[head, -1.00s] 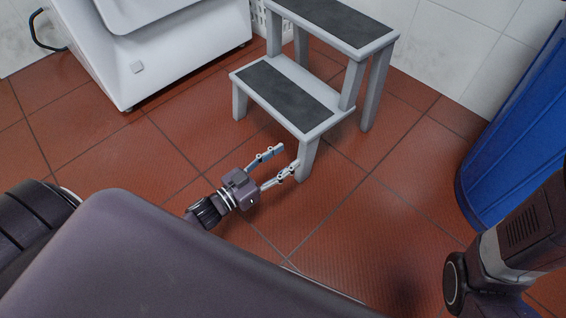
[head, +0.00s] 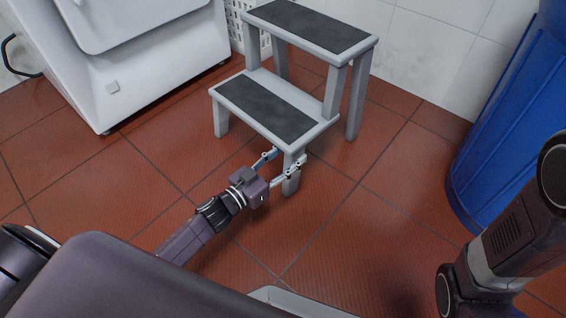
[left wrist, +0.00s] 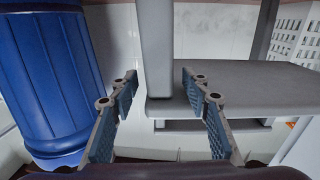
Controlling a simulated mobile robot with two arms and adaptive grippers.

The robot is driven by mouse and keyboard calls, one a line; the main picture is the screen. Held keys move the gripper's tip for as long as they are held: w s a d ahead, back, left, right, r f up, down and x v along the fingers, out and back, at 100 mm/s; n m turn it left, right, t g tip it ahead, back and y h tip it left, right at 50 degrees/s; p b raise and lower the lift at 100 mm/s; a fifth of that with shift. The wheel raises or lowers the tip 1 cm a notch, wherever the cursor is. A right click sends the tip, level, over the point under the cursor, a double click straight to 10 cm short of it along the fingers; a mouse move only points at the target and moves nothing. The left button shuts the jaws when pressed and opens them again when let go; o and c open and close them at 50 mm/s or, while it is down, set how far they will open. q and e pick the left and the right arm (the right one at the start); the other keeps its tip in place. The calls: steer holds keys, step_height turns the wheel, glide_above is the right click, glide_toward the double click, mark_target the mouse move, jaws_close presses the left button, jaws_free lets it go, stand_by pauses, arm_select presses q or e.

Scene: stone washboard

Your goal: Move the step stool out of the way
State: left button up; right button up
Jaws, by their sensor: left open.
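The step stool (head: 263,103) is light grey with two dark treads and stands upright on the tiled floor. My left gripper (head: 286,157) is open at its near front leg (head: 291,184), below the lower step. One finger crosses in front of that leg in the head view. In the left wrist view, which looks upside down, the leg (left wrist: 156,45) shows in the gap between the two open fingers (left wrist: 158,84), with the step (left wrist: 240,92) beyond. I cannot tell whether a finger touches the leg. My right gripper is out of view.
A white machine (head: 150,70) stands left of the stool, with a white basket (head: 236,25) behind. A blue bin (head: 505,125) stands at the right, by the tiled wall (head: 430,60). Floor between stool and bin (head: 385,185) is clear.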

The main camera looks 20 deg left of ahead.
arm_select(q)
steer(key=shift+c, duration=0.4)
jaws_close()
